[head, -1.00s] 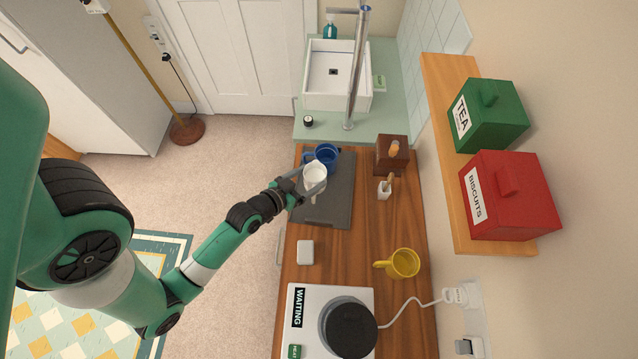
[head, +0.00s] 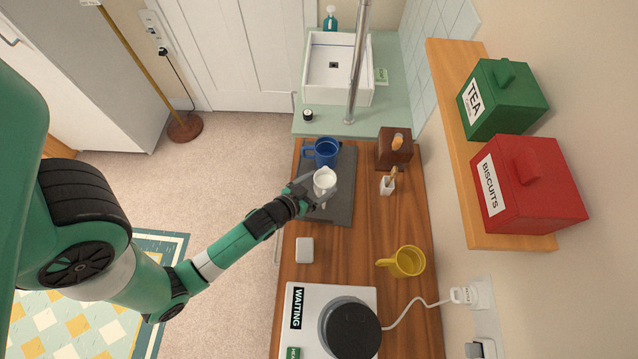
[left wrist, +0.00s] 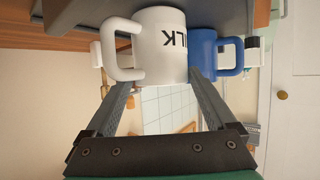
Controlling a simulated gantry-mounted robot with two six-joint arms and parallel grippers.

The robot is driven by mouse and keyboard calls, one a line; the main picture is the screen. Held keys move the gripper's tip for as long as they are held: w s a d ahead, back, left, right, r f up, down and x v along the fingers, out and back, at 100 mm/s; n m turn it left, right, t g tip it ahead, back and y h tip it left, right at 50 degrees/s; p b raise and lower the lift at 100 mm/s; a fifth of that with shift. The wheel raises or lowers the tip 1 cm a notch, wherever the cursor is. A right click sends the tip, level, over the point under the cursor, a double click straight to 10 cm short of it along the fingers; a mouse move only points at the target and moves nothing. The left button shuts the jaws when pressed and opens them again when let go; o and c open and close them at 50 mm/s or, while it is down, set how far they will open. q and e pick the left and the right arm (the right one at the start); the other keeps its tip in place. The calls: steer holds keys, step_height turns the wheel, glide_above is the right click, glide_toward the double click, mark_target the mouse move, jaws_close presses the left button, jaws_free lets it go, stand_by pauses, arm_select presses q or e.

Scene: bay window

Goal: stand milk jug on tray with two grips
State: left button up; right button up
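The white milk jug (head: 325,177) is over the dark grey tray (head: 342,212), with its open top up and its handle toward the picture's bottom. My left gripper (head: 320,192) is at the jug. In the left wrist view, the picture is upside down and the jug (left wrist: 162,45) fills the gap between my fingertips (left wrist: 161,80), one at each side near its rim. The gripper looks shut on it. The jug's base overlaps the tray in this view, so I cannot tell whether they touch. My right gripper is not in view.
A blue mug (head: 322,152) stands close beside the jug at the tray's far end. A wooden block (head: 395,150) and a small white pot (head: 388,186) are to the right. A yellow mug (head: 407,262) is nearer.

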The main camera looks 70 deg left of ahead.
arm_select(q)
steer(key=shift+o, duration=0.4)
steer(key=shift+r, duration=0.1)
steer(key=shift+s, duration=0.15)
steer(key=v, duration=1.2)
